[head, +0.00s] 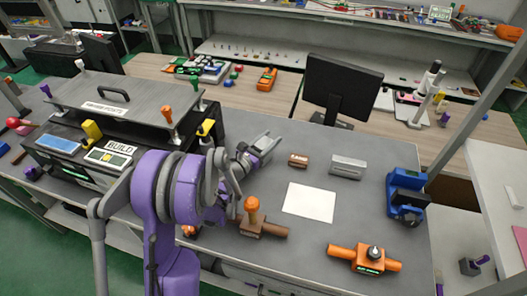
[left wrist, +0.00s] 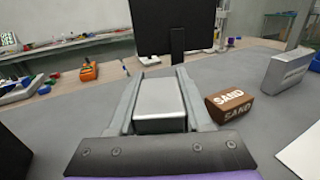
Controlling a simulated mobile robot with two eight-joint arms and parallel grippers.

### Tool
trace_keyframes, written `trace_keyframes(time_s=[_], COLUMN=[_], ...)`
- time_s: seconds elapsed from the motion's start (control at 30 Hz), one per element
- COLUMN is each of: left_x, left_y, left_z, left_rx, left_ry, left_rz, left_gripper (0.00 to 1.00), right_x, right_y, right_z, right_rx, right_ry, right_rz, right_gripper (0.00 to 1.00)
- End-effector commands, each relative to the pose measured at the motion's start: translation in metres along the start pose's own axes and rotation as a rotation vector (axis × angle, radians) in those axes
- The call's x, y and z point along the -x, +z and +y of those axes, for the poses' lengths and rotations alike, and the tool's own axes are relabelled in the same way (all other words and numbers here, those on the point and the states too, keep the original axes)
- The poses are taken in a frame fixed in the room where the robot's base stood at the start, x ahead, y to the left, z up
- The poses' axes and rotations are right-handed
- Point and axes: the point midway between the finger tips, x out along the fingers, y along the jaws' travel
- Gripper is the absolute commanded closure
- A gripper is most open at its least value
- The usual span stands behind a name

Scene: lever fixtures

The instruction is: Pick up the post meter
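An orange handheld meter (head: 267,79) lies on the wooden desk behind the grey bench; it also shows at the upper left of the left wrist view (left wrist: 88,70). I cannot tell for sure that it is the post meter. My left gripper (head: 266,143) is over the bench, left of the brown SAND block (head: 298,160) and well apart from the orange meter. In the left wrist view its fingers (left wrist: 160,78) are spread, with a plain silver block shape between them. I cannot tell whether that is a held thing or part of my gripper. My right gripper is out of view.
A silver bar (head: 348,168), a white sheet (head: 309,202) and a blue device (head: 406,196) are on the bench. Orange-handled fixtures (head: 370,260) stand near its front. A dark monitor (head: 340,88) stands behind. The BUILD console (head: 120,140) is at left.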

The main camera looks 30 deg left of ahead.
Motion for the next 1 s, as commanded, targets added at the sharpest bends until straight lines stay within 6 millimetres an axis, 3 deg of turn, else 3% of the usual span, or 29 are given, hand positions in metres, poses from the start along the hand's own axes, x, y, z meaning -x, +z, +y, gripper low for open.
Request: trace_keyframes(time_s=[0.03, 0.2, 0.27, 0.67, 0.77, 1.0], left_x=[0.0, 0.0, 0.0, 0.0, 0.0, 0.0], left_y=[0.0, 0.0, 0.0, 0.003, 0.014, 0.063], left_z=[0.0, 0.0, 0.0, 0.0, 0.0, 0.0], left_rx=[0.0, 0.0, 0.0, 0.001, 0.001, 0.001], left_ry=[0.0, 0.0, 0.0, 0.0, 0.0, 0.0], left_rz=[0.0, 0.0, 0.0, 0.0, -0.001, -0.001], left_gripper=[0.62, 0.92, 1.0, 1.0, 1.0, 1.0], right_x=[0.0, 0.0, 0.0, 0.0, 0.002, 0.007], right_y=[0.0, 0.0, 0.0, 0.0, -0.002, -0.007], right_z=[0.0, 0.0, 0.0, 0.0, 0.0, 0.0], right_rx=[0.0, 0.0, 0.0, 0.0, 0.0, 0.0], right_ry=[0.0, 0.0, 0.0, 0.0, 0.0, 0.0], right_rz=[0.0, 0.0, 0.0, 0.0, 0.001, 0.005], right_gripper=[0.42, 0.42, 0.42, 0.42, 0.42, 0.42])
